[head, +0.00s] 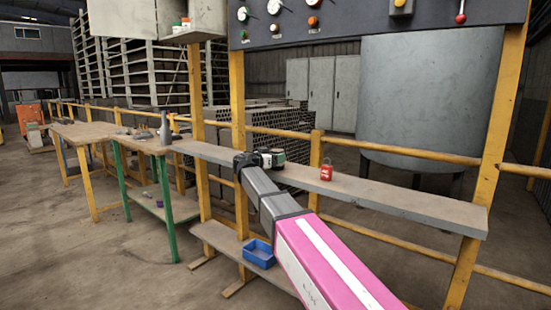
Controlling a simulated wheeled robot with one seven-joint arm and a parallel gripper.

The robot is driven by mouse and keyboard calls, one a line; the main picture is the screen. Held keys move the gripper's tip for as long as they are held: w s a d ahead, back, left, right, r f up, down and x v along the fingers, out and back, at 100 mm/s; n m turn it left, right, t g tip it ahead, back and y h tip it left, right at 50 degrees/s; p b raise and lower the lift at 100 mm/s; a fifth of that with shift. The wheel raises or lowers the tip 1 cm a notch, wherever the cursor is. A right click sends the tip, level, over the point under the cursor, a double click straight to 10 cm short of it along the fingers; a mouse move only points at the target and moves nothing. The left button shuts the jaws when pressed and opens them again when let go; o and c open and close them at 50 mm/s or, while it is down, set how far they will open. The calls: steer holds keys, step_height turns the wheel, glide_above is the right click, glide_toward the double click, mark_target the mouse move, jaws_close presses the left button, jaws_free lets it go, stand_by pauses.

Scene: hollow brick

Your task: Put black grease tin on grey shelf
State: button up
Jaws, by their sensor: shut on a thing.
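My arm reaches from the lower right up to the grey shelf (400,203), the long narrow board under the gauge panel. My gripper (266,159) is at the shelf's left part. It is shut on a small dark tin with a pale and greenish side, which I take as the black grease tin (279,157). The gripper partly hides the tin. The tin is at or just over the shelf top; I cannot tell whether it touches the board.
A red padlock (326,170) stands on the shelf right of the tin. A blue bin (259,253) sits on the lower board. A green-legged bench (148,145) with a grey bottle (165,130) is at left. Yellow posts (497,130) flank the shelf. The shelf's right part is clear.

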steer(key=o, duration=1.2)
steer(key=v, duration=1.2)
